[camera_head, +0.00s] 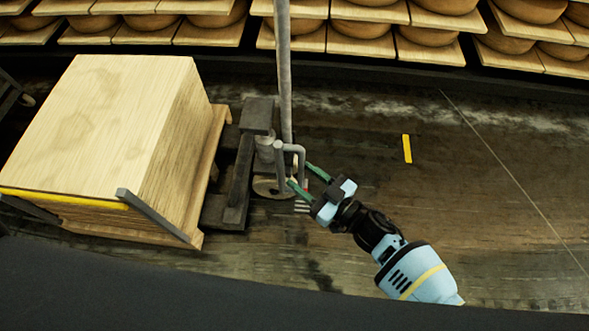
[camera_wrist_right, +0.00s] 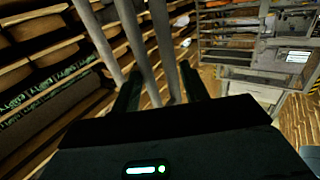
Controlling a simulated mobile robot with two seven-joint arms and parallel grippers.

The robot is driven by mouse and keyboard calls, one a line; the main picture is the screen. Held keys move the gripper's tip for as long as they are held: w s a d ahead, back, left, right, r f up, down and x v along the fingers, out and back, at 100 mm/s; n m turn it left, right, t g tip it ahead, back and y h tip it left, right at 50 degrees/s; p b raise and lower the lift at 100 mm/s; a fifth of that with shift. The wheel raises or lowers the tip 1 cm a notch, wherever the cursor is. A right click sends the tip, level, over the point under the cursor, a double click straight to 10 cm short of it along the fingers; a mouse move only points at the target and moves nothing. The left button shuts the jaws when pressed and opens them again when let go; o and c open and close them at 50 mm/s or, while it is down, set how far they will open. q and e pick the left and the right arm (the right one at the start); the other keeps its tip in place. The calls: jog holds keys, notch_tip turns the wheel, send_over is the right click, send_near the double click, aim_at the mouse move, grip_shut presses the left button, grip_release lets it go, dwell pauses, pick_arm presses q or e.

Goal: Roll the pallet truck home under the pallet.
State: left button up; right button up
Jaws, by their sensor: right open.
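The pallet truck (camera_head: 238,180) stands dark grey against the right side of the pallet (camera_head: 212,165), which carries a tall pale wooden stack (camera_head: 105,110). Its forks are hidden, so I cannot tell how far under they reach. The truck's grey handle pole (camera_head: 285,70) rises upright, with a bent bar (camera_head: 295,149) near its foot. My right gripper (camera_head: 299,174) is open, its green fingers pointing at the foot of the handle. In the wrist view, grey bars (camera_wrist_right: 165,50) pass by the open right gripper (camera_wrist_right: 158,78); whether they touch the fingers is unclear. My left gripper is not in view.
Shelves of cheese wheels (camera_head: 360,28) line the back. A yellow strip (camera_head: 407,149) lies on the dark floor to the right of the truck, where there is free room. A grey bar (camera_head: 155,215) slants across the stack's near corner.

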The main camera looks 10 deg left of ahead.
jog(key=shift+o, duration=0.3)
jog(key=shift+s+a+f, duration=0.15)
jog(key=shift+s, duration=0.25)
jog(key=shift+s+a+f, duration=0.1)
jog(key=shift+s+a, duration=0.05)
jog(key=shift+s, duration=0.2)
jog(key=shift+w+d+r, duration=0.15)
jog(key=shift+w+d, duration=0.05)
jog(key=shift+w, duration=0.15)
jog(key=shift+c, duration=0.8)
jog(key=shift+p+v, duration=0.45)
jog(key=shift+v, duration=0.65)
jog(key=shift+c, duration=0.2)
jog(key=p+v, duration=0.2)
jog(key=v, duration=0.4)
jog(key=shift+d, duration=0.55)
jog(key=shift+w+r, duration=0.15)
